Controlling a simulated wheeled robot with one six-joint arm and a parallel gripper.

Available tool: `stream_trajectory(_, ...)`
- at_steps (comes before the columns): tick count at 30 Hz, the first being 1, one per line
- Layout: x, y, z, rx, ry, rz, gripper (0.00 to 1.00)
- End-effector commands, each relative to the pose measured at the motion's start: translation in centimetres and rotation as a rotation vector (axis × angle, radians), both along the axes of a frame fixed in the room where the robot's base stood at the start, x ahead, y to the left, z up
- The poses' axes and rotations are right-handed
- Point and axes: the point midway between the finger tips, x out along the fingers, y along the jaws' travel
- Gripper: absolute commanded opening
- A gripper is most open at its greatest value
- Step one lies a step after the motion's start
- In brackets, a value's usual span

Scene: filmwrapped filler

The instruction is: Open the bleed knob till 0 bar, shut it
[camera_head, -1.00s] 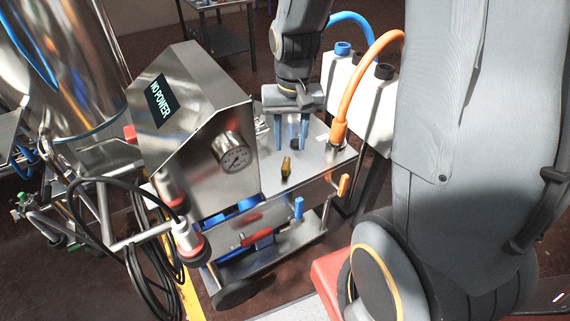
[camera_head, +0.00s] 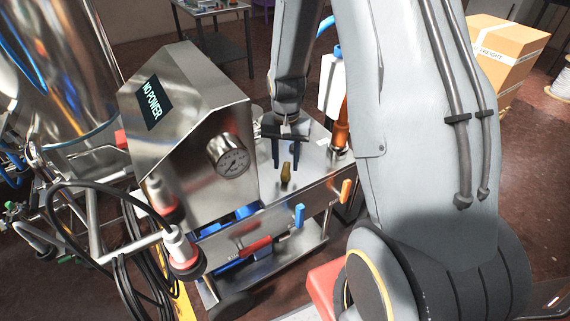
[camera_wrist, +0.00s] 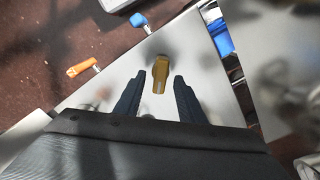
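The bleed knob (camera_head: 286,174) is a small brass-yellow knob standing on the steel top of the machine. It also shows in the wrist view (camera_wrist: 159,74), ahead of and between the fingertips. My gripper (camera_head: 285,164) is open, with two dark blue fingers pointing down just behind the knob in the head view. In the wrist view the fingers (camera_wrist: 159,84) stand apart either side of the knob's near end; I cannot tell whether they touch it. The round pressure gauge (camera_head: 228,156) is on the machine's front left; its needle is too small to read.
A steel housing (camera_head: 190,110) with a "NO POWER" display (camera_head: 153,103) stands left of the knob. An orange lever (camera_head: 346,190) and a blue lever (camera_head: 299,215) sit on the front edge. An orange hose (camera_head: 341,135) rises at the right. My arm covers much of the right side.

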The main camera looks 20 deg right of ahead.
Motion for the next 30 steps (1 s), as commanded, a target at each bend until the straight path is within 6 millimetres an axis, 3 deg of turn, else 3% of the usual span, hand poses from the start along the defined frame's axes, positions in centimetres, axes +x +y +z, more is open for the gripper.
stream_trajectory(6,0.0,0.1,-1.5,0.001,0.001,0.002,0.36)
stream_trajectory(14,0.0,0.2,-1.6,-0.001,-0.001,0.003,0.36)
stream_trajectory(21,0.0,0.2,-1.6,0.000,0.000,0.004,0.00)
stream_trajectory(30,0.0,0.1,-1.5,0.000,0.000,0.027,0.00)
